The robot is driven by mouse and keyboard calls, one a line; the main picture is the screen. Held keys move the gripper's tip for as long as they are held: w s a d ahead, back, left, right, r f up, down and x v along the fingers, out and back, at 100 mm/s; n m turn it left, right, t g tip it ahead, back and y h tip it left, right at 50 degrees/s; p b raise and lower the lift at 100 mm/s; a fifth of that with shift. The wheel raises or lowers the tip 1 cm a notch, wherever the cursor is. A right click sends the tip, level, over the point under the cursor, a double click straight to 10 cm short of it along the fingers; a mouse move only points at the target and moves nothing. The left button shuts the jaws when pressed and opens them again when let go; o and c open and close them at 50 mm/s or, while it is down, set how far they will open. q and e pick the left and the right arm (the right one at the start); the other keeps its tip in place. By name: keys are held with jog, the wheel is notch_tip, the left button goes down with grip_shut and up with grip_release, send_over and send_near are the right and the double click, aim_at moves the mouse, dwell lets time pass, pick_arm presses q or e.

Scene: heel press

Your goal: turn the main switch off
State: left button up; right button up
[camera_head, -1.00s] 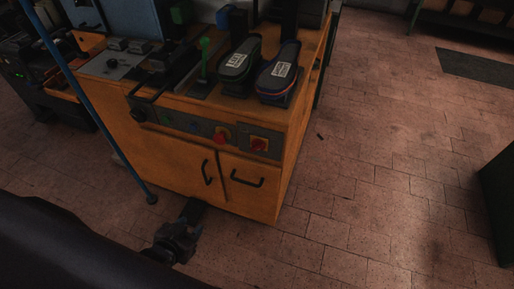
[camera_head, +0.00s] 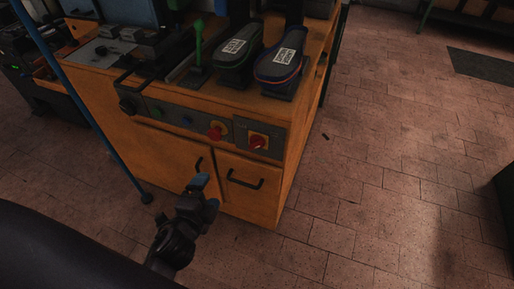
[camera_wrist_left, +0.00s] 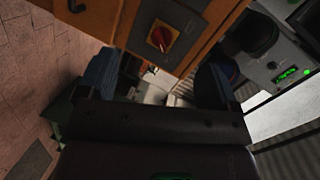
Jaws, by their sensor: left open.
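The main switch (camera_head: 259,142) is a red rotary knob on a yellow plate. It sits at the right end of the grey panel (camera_head: 187,122) on the orange cabinet front. It also shows in the left wrist view (camera_wrist_left: 160,38), above and between my fingers; its exact handle angle is hard to tell. My left gripper (camera_head: 204,190) is open, with nothing between its blue-tipped fingers. It is in front of the cabinet doors, below and left of the switch, apart from it. In the wrist view the left gripper (camera_wrist_left: 160,76) frames a gap. My right gripper is not in view.
A red mushroom button (camera_head: 215,133) sticks out just left of the switch. Door handles (camera_head: 245,184) are below it. A green lever (camera_head: 198,45) and two shoes (camera_head: 279,62) are on top. A blue pole (camera_head: 98,128) stands at left.

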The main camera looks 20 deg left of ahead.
aim_at(253, 147)
pick_arm(q)
jog(key=w+d+m+t+b, duration=0.1)
jog(key=w+m, duration=0.3)
jog(key=w, duration=0.2)
jog(key=w+d+m+t+h+b, duration=0.1)
jog(key=w+d+m, duration=0.1)
jog(key=w+m, duration=0.2)
jog(key=w+d+m+b, duration=0.1)
jog(key=w+d+m, duration=0.1)
jog(key=w+m, duration=0.3)
jog(key=shift+w+f+t, duration=0.2)
jog(key=shift+w, duration=0.7)
jog(key=shift+w+f+t, duration=0.2)
jog(key=shift+w, duration=0.7)
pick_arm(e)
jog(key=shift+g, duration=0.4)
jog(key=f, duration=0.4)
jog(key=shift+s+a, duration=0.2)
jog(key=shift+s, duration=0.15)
pick_arm(q)
jog(key=c, duration=0.9)
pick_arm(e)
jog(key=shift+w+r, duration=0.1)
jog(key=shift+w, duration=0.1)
